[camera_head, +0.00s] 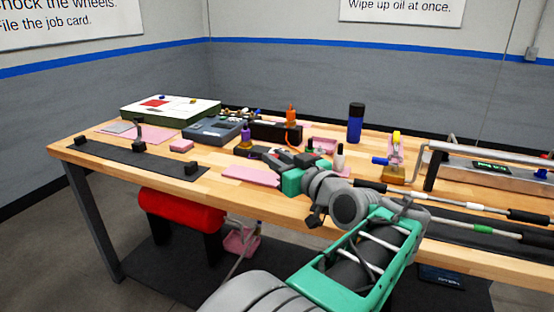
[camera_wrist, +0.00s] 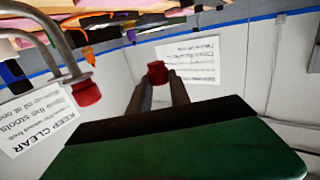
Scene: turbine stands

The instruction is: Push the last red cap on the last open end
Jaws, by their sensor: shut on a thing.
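My gripper (camera_wrist: 158,76) is shut on a red cap (camera_wrist: 157,71), held between the fingertips in the wrist view. A second red cap (camera_wrist: 86,93) sits on the end of a bent grey tube (camera_wrist: 55,40) at the left of that view, apart from my fingers. In the head view my gripper (camera_head: 268,156) is over the middle of the workbench, and the held cap is hard to make out. I cannot pick out an uncapped tube end in either view.
The wooden workbench (camera_head: 228,190) is crowded. A blue-black bottle (camera_head: 355,123), an orange-topped bottle (camera_head: 291,118) and a grey tray (camera_head: 212,130) stand beyond my gripper. A bent metal bar (camera_head: 480,150) rises at the right. A dark mat (camera_head: 110,158) lies at left.

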